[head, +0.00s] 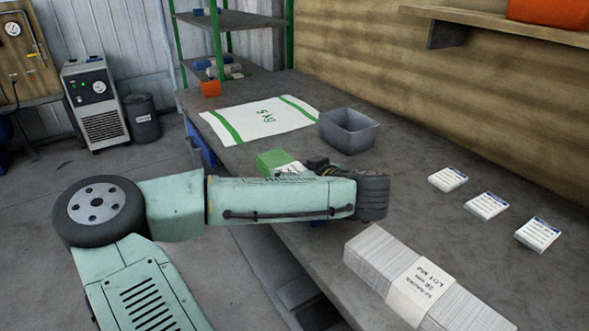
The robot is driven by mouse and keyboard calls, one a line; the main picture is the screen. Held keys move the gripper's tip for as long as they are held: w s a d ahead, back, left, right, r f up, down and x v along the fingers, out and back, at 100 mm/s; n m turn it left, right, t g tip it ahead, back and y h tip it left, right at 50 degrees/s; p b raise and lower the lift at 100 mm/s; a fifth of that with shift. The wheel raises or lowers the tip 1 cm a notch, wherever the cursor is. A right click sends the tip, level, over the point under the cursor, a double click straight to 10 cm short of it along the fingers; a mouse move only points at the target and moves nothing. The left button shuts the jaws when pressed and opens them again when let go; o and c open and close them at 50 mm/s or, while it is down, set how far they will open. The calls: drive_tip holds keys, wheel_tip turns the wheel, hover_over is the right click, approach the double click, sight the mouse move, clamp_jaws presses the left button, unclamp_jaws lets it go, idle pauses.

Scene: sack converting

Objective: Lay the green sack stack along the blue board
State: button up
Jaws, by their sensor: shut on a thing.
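The green sack stack (272,160) shows as a green block with a white label band, just beyond my forearm near the left edge of the grey table. My forearm and wrist hide its near side and right end. My gripper (317,163) shows only as dark parts behind the wrist, at the stack's right end. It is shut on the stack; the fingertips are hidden. I cannot tell if the stack touches the table. I cannot make out a blue board in this view.
A grey-blue bin (347,131) stands just beyond my gripper. A flat white sack with green stripes (262,119) lies farther back. A long white banded stack (385,257) lies at the front. Three small labelled packs, one the middle pack (486,206), lie at right. The table between is clear.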

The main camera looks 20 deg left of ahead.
drive_tip(key=shift+s, duration=0.1)
drive_tip(key=shift+f+b, duration=0.15)
drive_tip(key=shift+b, duration=0.15)
drive_tip(key=o, duration=1.5)
drive_tip(key=shift+r+p, duration=0.35)
drive_tip(key=shift+p, duration=0.1)
drive_tip(key=b+v, duration=0.3)
drive_tip(key=v, duration=0.9)
drive_tip(key=shift+f, duration=0.2)
drive_tip(key=shift+d, duration=0.1)
